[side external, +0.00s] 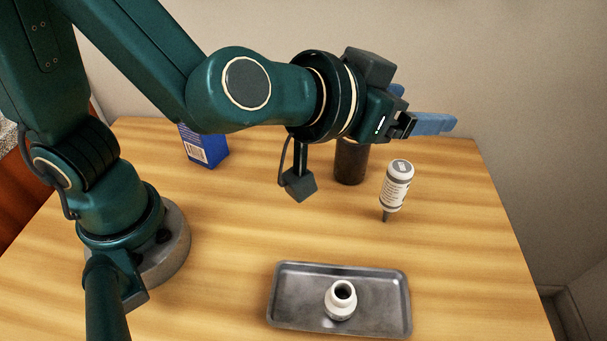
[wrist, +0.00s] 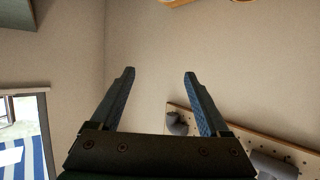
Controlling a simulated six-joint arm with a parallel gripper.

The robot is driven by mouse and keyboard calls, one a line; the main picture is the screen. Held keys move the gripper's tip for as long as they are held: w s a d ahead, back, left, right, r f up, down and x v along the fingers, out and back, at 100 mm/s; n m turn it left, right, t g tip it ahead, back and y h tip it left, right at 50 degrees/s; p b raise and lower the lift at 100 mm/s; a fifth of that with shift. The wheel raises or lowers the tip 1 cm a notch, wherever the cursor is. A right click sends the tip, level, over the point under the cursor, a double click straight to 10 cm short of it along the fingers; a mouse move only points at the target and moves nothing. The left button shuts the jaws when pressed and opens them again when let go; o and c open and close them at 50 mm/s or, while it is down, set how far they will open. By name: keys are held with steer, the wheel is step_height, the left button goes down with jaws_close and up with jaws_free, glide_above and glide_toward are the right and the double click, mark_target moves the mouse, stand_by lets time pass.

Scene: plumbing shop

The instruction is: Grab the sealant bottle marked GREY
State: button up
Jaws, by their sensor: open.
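A white bottle (side external: 397,187) with a grey end and printed label stands nozzle-down, slightly tilted, on the right part of the table in the side view. Its lettering is too small to read, so I cannot tell whether it says GREY. My gripper (side external: 428,112) is above and behind the bottle in the picture, apart from it, with blue fingers pointing right. In the wrist view my gripper (wrist: 160,72) is open, with nothing between its fingers. The bottle is not in the wrist view.
A dark cylinder (side external: 351,163) stands left of the bottle, partly hidden by my arm. A blue box (side external: 205,147) is at the back left. A metal tray (side external: 290,312) in front holds a white open-necked piece (side external: 341,307). The wrist view shows walls and a pegboard (wrist: 290,152).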

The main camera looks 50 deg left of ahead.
mark_target(387, 194)
step_height(387, 194, down, 15)
steer(key=shift+w+r, duration=0.1)
steer(key=shift+x, duration=2.55)
jaws_close()
